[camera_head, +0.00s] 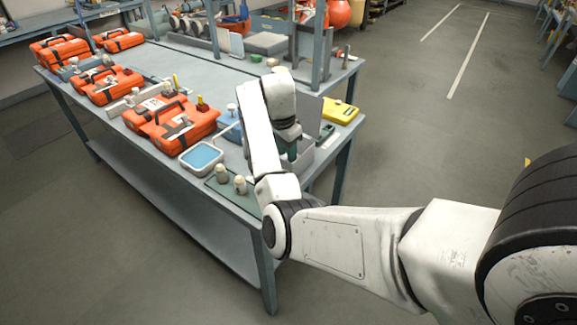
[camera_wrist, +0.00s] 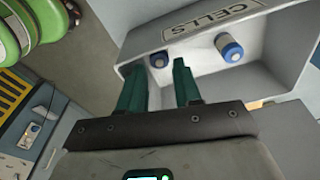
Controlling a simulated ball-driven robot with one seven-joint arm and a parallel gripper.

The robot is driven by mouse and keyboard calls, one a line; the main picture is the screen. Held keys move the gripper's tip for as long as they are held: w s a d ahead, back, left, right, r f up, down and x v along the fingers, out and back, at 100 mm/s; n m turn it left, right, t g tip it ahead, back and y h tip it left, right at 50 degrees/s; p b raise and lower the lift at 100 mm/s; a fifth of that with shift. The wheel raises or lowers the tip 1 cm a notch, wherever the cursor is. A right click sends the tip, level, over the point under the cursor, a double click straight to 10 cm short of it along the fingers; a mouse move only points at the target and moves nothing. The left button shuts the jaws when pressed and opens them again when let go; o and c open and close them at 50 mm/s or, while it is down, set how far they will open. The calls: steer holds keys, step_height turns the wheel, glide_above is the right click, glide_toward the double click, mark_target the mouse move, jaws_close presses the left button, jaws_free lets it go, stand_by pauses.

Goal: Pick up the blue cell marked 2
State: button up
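A grey tray labelled CELLS (camera_wrist: 273,62) fills the upper right of the wrist view. I cannot read a number on either cell. My gripper (camera_wrist: 158,70) is open, its two green fingers apart, with the tips at the tray; whether they touch the second cell is unclear. In the head view, my arm mostly hides the gripper and the grey tray (camera_head: 327,152) at the table's near right end.
A grey workbench (camera_head: 205,75) holds orange cases (camera_head: 185,128), a blue-filled tray (camera_head: 202,157) and two pale bottles, one of them here (camera_head: 221,173). A yellow case (camera_head: 340,110) lies behind the CELLS tray. Green rounded objects (camera_wrist: 45,20) show at the wrist view's upper left.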

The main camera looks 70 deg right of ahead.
steer(key=f, duration=0.4)
steer(key=shift+s+d, duration=0.2)
jaws_close()
